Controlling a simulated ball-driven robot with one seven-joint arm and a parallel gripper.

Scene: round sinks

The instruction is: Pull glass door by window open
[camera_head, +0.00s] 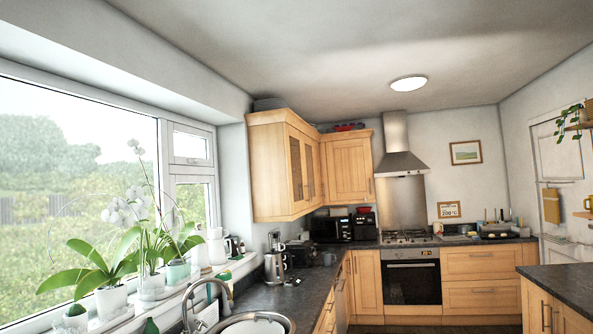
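A wooden wall cabinet with glass-panelled doors (301,166) hangs on the wall just right of the window (90,170). The doors look shut and are seen at a slant. Slim vertical handles (308,183) show on them. Their glass is dark, and what is inside cannot be made out. My gripper is not in view, and nothing is seen touching the doors.
A dark worktop (275,297) with a round sink (252,324) and curved tap (197,292) runs below the cabinet. Potted orchids (112,300) line the sill at left. An oven (411,280) stands at the back. A counter (565,290) is at right.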

